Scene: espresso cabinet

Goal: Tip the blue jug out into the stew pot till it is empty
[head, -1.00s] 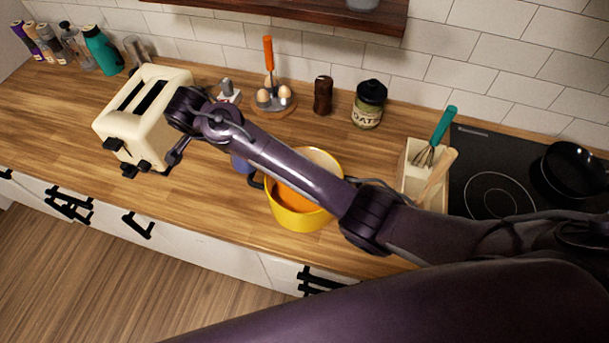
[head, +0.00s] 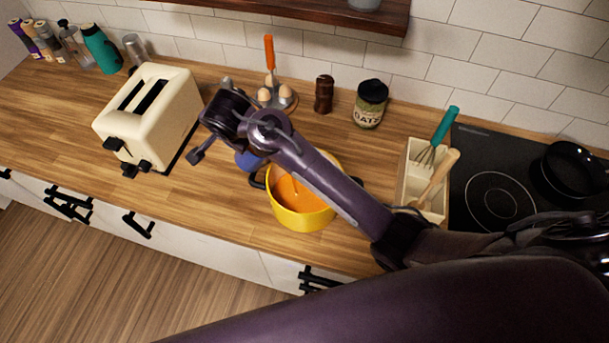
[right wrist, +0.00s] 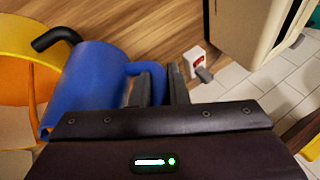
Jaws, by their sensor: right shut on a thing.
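The yellow stew pot (head: 300,219) stands on the wooden counter with orange showing inside; my right arm crosses over it in the head view. The blue jug (head: 247,160) is at the pot's left side, mostly hidden behind my arm. In the right wrist view the jug (right wrist: 97,85) is large, beside a black pot handle (right wrist: 55,38) and overlapping the pot (right wrist: 28,60). My right gripper (right wrist: 160,82) is shut on the jug's handle. The jug's mouth and contents are hidden, and its exact tilt is unclear. My left gripper is not in view.
The cream toaster (head: 150,118) stands left of the pot. Behind are an egg holder (head: 275,100), a dark mill (head: 324,94) and an oats jar (head: 369,104). A utensil box (head: 412,180) and the hob (head: 490,190) are at the right.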

